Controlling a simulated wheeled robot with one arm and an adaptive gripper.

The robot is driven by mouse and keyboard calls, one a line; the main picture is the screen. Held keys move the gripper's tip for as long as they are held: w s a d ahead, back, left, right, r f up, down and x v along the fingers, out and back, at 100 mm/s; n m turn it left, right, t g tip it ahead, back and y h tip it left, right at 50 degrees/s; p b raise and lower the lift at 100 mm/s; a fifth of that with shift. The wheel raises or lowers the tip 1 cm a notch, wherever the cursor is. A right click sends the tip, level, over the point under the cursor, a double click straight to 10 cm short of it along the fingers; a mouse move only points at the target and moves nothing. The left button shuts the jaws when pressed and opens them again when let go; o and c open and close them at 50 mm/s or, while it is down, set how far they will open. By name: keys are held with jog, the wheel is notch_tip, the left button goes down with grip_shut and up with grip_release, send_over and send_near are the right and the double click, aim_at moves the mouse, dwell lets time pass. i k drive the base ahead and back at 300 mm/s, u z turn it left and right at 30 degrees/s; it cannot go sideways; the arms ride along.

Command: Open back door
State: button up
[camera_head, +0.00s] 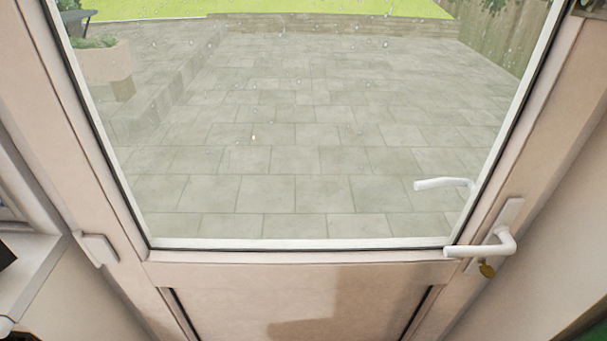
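The back door (300,272) stands right in front of me and looks shut in its frame. It has a pale frame, a large glass pane (300,150) and a solid lower panel. A white lever handle (480,250) sits on a plate at the door's right side and points left, about level. A brass-coloured key or lock piece (487,269) shows just below it. Another white lever (445,184) shows through the glass, outside or as a reflection; I cannot tell which. My gripper is not in view.
A white hinge-like fitting (97,249) is on the door's left side. A pale sill or ledge (30,270) juts in at the left, with dark items at its edge. Walls close in on both sides. Beyond the glass lies a paved patio.

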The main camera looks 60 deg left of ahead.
aim_at(185, 290)
jog(key=u, duration=2.25)
jog(key=k, duration=0.3)
jog(key=u, duration=0.6)
jog(key=i, duration=0.4)
jog(key=z, duration=1)
jog(key=k, duration=0.5)
jog(key=u, duration=0.55)
